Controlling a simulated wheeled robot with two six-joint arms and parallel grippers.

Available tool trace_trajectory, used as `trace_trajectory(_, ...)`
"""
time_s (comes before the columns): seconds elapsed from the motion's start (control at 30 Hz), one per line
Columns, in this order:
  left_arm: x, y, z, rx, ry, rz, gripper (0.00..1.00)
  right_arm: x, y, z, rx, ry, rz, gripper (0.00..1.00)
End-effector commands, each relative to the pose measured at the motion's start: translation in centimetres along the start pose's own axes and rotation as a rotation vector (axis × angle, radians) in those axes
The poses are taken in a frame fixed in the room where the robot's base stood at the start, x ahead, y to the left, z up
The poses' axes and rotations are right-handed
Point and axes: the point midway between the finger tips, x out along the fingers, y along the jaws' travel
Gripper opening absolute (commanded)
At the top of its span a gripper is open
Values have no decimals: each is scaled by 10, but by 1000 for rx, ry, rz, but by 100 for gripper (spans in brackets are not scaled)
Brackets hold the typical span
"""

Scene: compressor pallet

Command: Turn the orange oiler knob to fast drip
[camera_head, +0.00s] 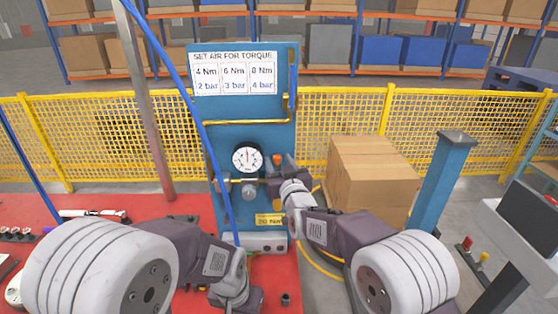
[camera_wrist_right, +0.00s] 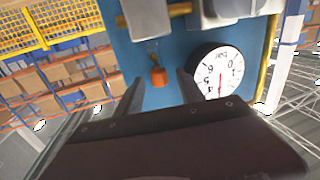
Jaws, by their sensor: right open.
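The orange oiler knob (camera_head: 277,160) sits on the blue panel, just right of the round gauge. In the right wrist view the orange knob (camera_wrist_right: 158,77) appears in the gap between the two dark fingertips of my right gripper (camera_wrist_right: 160,84). The fingers are apart and nothing is held; I cannot tell how deep the knob lies between them. In the head view my right gripper (camera_head: 273,183) is at the panel, just below the knob, and covers the part under it. My left gripper (camera_head: 232,292) is low in front of the panel; its fingers do not show clearly.
The white gauge (camera_head: 247,158) is close beside the right gripper; the wrist view shows it upside down. A torque sign (camera_head: 234,72) tops the blue panel (camera_head: 250,110). A blue hose (camera_head: 185,95) crosses in front. A cardboard box (camera_head: 365,180) and yellow fence (camera_head: 340,120) stand behind.

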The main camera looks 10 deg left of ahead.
Motion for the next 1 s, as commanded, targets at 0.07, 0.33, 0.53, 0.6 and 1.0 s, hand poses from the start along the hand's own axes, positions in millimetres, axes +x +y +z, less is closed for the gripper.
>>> trace_trajectory(0.07,0,0,0,0,0,0,0,0,0,1,0,-1,0,45)
trace_trajectory(0.33,0,0,0,0,0,0,0,0,0,1,0,-1,0,0)
trace_trajectory(0.53,7,0,1,0,0,0,0,0,0,2,2,3,-15,0)
trace_trajectory(0.6,17,0,2,0,0,0,0,1,0,4,4,10,-44,0)
trace_trajectory(1.0,21,0,2,0,0,0,0,1,8,-4,-1,14,-243,0)
